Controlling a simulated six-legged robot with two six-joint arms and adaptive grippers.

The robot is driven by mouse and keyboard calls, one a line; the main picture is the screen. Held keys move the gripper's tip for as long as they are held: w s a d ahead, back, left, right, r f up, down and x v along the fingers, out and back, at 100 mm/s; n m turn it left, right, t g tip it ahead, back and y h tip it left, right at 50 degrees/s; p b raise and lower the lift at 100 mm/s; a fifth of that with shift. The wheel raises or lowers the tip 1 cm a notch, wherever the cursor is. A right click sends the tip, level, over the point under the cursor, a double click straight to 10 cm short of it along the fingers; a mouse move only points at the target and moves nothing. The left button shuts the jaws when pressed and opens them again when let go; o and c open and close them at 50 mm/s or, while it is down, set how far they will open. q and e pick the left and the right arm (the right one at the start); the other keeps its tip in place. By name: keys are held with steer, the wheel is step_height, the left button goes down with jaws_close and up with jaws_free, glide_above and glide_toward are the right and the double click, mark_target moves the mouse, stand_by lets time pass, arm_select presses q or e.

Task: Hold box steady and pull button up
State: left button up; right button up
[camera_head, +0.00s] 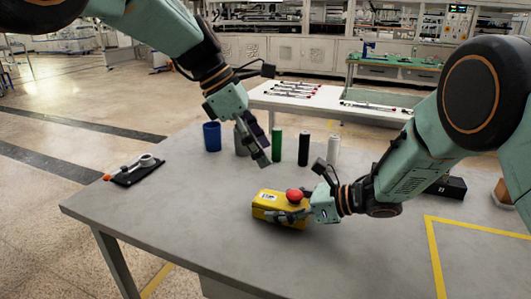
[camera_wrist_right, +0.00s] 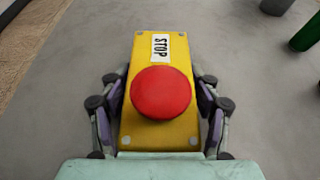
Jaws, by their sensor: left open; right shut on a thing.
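A yellow box (camera_head: 264,204) with a red button on top sits on the grey table. It also shows in the right wrist view (camera_wrist_right: 178,60), with a white STOP label at its far end and the round red button (camera_wrist_right: 160,92) nearer me. In the head view the red button (camera_head: 294,195) stands on top of the box. My right gripper (camera_head: 288,215) is shut on the box, one finger at each long side. My left gripper (camera_head: 263,148) is open and empty in the air, above and behind the box, pointing down.
A blue cup (camera_head: 211,137), a grey cylinder (camera_head: 241,141), a green cylinder (camera_head: 277,145), a black one (camera_head: 303,149) and a white one (camera_head: 333,150) stand behind the box. A black tray with a tool (camera_head: 138,170) lies at left. The table's front left is clear.

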steer(key=o, duration=1.4)
steer(key=v, duration=1.2)
steer(key=shift+a, duration=0.1)
